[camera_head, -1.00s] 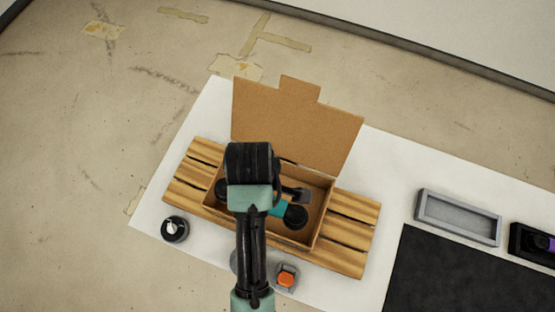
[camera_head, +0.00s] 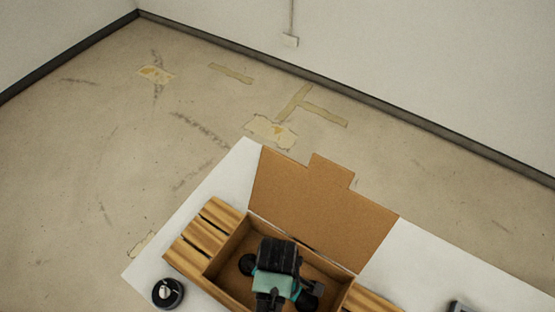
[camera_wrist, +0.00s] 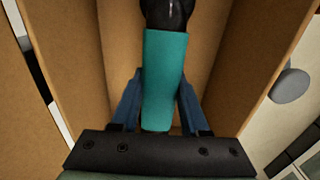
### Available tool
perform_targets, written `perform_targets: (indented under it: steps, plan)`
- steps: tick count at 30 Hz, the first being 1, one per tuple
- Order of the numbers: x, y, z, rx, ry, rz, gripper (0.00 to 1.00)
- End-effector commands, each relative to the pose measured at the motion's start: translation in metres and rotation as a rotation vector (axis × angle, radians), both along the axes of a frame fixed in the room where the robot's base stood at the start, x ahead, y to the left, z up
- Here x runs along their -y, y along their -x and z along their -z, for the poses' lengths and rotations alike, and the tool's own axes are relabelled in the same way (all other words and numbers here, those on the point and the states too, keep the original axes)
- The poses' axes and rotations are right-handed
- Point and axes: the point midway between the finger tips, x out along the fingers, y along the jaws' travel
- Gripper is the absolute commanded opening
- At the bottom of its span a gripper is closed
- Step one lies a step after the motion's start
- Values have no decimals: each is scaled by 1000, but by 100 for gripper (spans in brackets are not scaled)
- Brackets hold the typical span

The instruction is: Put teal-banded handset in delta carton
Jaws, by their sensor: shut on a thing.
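The teal-banded handset is inside the open cardboard carton, its black ends (camera_head: 247,265) showing on either side of my gripper (camera_head: 283,290) in the head view. In the wrist view, its teal band (camera_wrist: 165,80) lies between the two blue fingers of my gripper (camera_wrist: 160,85), which is shut on it. One black end of the handset is at the top there. The carton (camera_head: 226,255) has its lid (camera_head: 318,210) raised at the back, and no delta mark is visible. Whether the handset touches the carton floor cannot be told.
The carton stands on wooden slats (camera_head: 200,238) on a white table (camera_head: 228,182). A round black item with a pale centre (camera_head: 168,292) is at front left. A dark item (camera_head: 458,307) is cut off at the lower right. A grey rounded thing (camera_wrist: 290,87) lies outside the carton.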

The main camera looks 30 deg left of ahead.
Motion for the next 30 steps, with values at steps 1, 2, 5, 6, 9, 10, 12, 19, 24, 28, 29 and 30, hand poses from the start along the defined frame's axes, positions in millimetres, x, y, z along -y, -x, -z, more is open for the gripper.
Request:
perform_targets:
  steps: [1, 2, 5, 6, 9, 10, 12, 19, 24, 28, 29, 30]
  plan:
    - [0, 0, 7, -1, 0, 0, 0]
    - [0, 0, 10, 0, 0, 0, 0]
    - [0, -1, 16, 2, -1, 0, 0]
    - [0, -1, 17, 2, -1, 0, 0]
    - [0, -1, 17, 3, -2, 0, 0]
    - [0, -1, 17, 3, -2, 0, 0]
    - [0, -1, 17, 3, -2, 0, 0]
    - [0, -1, 20, 2, -1, 0, 63]
    - [0, -1, 20, 2, -1, 0, 75]
    - [0, -1, 20, 2, -1, 0, 75]
    - [0, -1, 20, 2, -1, 0, 75]
    - [0, -1, 18, 2, -1, 0, 75]
